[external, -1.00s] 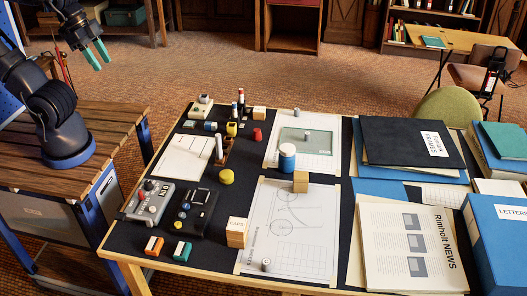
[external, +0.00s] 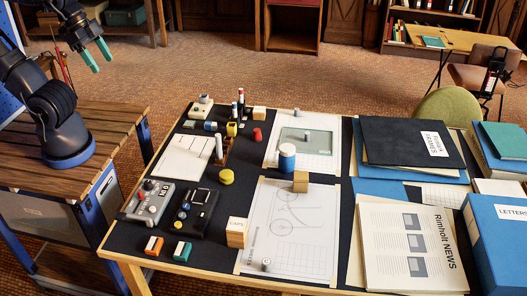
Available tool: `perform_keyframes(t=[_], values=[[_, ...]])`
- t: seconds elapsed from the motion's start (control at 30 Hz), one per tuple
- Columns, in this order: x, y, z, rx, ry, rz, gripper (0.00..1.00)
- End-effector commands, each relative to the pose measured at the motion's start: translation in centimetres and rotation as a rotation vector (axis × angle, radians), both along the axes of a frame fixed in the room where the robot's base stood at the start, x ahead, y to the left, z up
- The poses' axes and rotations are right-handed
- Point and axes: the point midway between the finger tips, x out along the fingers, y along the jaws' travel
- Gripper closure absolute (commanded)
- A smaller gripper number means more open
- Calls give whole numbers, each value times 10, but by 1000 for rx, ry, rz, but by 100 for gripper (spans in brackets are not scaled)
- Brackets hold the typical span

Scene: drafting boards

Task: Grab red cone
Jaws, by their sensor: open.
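A small red piece (external: 257,135), which looks like a cone or short cylinder, stands on the dark desk mat (external: 255,160) just left of the upper drawing sheet. Its exact shape is too small to tell. My gripper (external: 99,57), with teal fingertips, is raised at the upper left, well away from the desk and the red piece. It is open, with nothing between its fingers.
Near the red piece stand a yellow piece (external: 231,129), a wooden block (external: 259,113) and upright markers (external: 241,98). A blue-and-white jar (external: 287,157) and a yellow knob (external: 226,177) are closer. Folders (external: 415,143) cover the right side.

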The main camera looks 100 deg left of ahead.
Motion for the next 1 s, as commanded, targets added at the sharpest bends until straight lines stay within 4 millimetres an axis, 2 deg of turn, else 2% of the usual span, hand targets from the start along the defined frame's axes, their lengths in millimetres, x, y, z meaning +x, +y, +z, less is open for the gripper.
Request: perform_keyframes(t=[0.27, 0.43, 0.73, 1.0], values=[[1, 0, 0, 2, 0, -1, 38], [17, 5, 3, 30, 16, -44, 38], [86, 27, 6, 145, 80, -245, 38], [152, 56, -4, 229, 142, -443, 38]])
